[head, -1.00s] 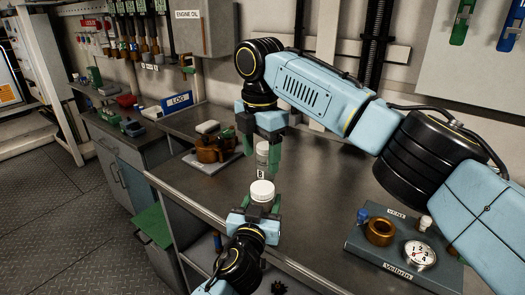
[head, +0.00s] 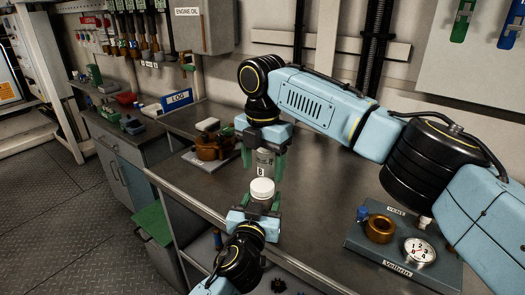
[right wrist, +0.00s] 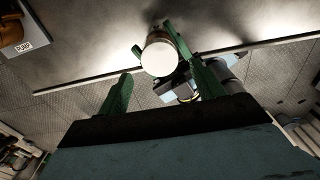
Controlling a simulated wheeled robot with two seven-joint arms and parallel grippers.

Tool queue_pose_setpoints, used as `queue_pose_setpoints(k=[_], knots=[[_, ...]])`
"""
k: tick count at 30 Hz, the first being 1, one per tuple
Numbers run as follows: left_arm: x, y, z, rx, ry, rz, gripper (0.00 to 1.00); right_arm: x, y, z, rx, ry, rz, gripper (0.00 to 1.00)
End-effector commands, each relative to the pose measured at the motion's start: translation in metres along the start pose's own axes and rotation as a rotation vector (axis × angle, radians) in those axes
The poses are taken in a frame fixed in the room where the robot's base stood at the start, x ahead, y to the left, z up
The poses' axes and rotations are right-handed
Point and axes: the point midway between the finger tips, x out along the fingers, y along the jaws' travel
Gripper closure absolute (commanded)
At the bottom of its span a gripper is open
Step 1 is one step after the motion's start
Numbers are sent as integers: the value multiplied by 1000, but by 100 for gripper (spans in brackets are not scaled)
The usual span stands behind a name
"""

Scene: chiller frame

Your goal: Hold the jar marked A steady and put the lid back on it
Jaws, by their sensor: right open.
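A jar with a white round lid on top (head: 262,188) is between the fingers of my left gripper (head: 257,208), which is shut on it near the bench's front edge. Its marking is not visible. In the right wrist view a white round lid (right wrist: 160,54) lies between and beyond my right fingertips (right wrist: 160,68). No marking A shows.
A brown pump (head: 211,146) on a plate stands at the left on the bench (head: 320,185). The bench between is clear.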

Motion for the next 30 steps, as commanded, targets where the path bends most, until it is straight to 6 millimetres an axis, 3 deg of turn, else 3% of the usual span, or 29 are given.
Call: queue_pose_setpoints(k=[3,9,20,30], knots=[[0,0,0,0,-1,-1,100,19,0,0,1,0,-2,33],[0,0,0,0,-1,0,100,39,0,0,2,0,0,33],[0,0,0,0,-1,0,100,43,0,0,1,0,1,33],[0,0,0,0,-1,-1,100,43,0,0,1,0,0,76]])
